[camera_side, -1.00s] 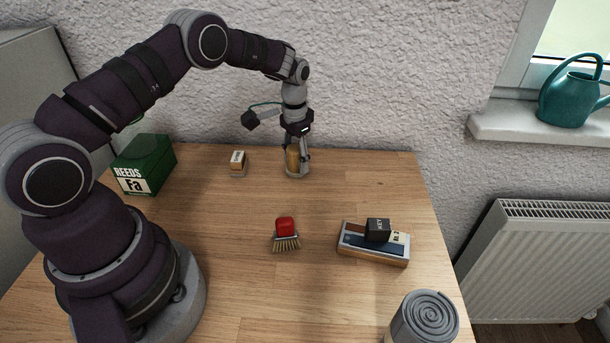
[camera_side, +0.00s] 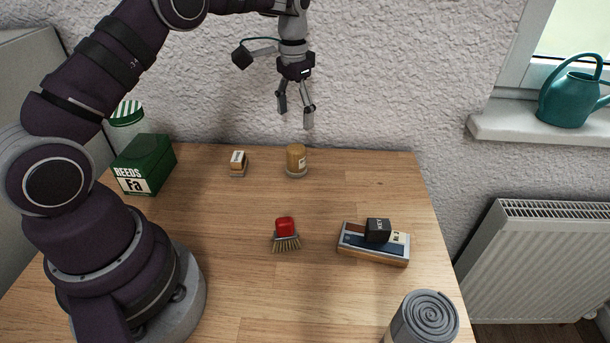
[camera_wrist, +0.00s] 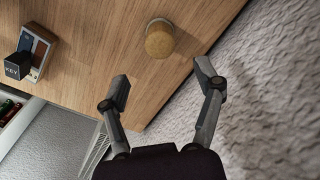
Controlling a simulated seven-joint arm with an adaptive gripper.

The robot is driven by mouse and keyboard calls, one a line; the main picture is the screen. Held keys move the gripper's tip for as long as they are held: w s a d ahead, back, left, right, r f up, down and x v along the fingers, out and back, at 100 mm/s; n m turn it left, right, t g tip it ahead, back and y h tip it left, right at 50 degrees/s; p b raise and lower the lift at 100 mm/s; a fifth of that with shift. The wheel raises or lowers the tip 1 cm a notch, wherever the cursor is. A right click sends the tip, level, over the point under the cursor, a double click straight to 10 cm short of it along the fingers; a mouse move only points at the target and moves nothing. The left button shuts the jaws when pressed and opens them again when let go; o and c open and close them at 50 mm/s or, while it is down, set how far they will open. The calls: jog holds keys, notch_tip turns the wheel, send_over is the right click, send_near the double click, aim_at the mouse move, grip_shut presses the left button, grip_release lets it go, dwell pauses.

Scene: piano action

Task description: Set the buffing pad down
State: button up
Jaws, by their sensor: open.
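A tan cylinder on a pale grey disc (camera_side: 297,160), which looks like the buffing pad, stands upright on the wooden table (camera_side: 340,187) near its back edge. In the wrist view its round tan top (camera_wrist: 160,40) shows beyond the fingertips, with nothing touching it. My gripper (camera_side: 295,116) is open and empty, well above the pad, with its fingers pointing down. In the wrist view the two fingers of my gripper (camera_wrist: 162,83) are spread wide apart.
A small labelled block (camera_side: 238,163) stands left of the pad. A green box (camera_side: 146,164) is at the back left. A red-topped brush (camera_side: 286,233) lies mid-table. A black block (camera_side: 378,230) sits on a flat case (camera_side: 372,251). A grey roll (camera_side: 424,320) is front right.

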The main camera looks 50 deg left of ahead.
notch_tip(320, 180, up, 2)
jog(key=s+d+r+t, duration=0.3)
jog(key=s+d+r, duration=0.2)
jog(key=s+r, duration=0.3)
jog(key=s+d+t, duration=0.2)
jog(key=s+d, duration=0.1)
jog(key=s, duration=0.6)
jog(key=shift+s+f+t, duration=0.3)
jog(key=shift+s, duration=0.1)
